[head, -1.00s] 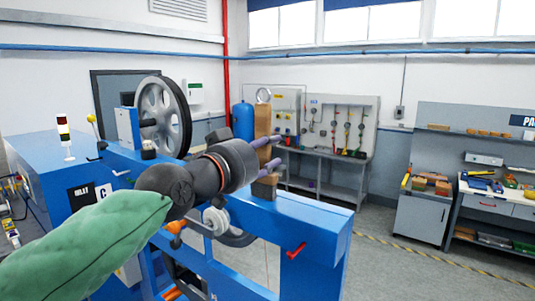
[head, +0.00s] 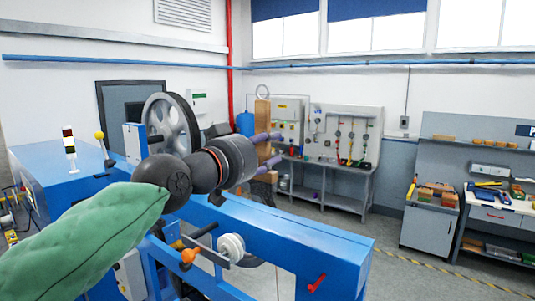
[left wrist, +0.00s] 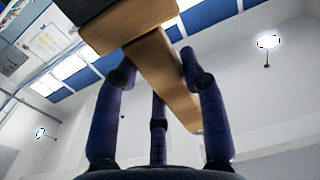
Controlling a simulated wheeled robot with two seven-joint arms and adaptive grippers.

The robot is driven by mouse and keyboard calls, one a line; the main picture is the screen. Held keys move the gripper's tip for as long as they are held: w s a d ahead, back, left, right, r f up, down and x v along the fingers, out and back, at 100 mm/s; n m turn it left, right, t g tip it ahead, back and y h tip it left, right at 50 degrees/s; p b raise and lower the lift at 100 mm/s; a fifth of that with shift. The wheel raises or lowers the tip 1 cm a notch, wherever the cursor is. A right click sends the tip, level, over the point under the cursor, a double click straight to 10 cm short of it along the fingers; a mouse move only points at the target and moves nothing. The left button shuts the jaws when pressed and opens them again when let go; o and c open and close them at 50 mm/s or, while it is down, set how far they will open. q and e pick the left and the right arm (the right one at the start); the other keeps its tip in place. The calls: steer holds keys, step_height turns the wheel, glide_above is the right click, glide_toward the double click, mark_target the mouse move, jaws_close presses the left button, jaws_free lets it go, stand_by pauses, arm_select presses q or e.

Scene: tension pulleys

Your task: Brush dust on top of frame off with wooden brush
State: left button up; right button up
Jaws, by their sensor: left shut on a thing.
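My left gripper (head: 268,150) is shut on a wooden brush (head: 262,112), whose light wood stands up past the purple fingers. In the left wrist view the brush's long wooden handle (left wrist: 163,80) runs between the fingers, with a broader wooden block (left wrist: 128,22) at the top. The brush's lower end is dark and partly hidden behind the fingers in the head view. The blue frame (head: 300,243) has a long flat top beam below and in front of the gripper. The brush appears apart from the beam, above or beyond it. I cannot make out dust on it. My right gripper is not in view.
A large spoked pulley wheel (head: 170,128) stands at the left on the machine. A small white pulley (head: 231,247) and a red handle (head: 316,283) are on the frame's near side. A workbench (head: 330,175) and a grey cabinet (head: 430,222) stand beyond open floor.

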arm_select(q)
steer(key=shift+w+a+r+p, duration=0.1)
steer(key=shift+a+r+p, duration=0.15)
steer(key=shift+r, duration=0.2)
steer(key=shift+w+a+r+p, duration=0.1)
steer(key=shift+r+p, duration=0.15)
steer(key=shift+r, duration=0.2)
steer(key=shift+d+r, duration=0.1)
steer(key=shift+r, duration=0.3)
steer(key=shift+s+d+r+p, duration=0.2)
steer(key=shift+d+p, duration=0.05)
steer(key=shift+p, duration=0.1)
steer(key=shift+w+a, duration=0.1)
steer(key=shift+a, duration=0.1)
steer(key=shift+d, duration=0.15)
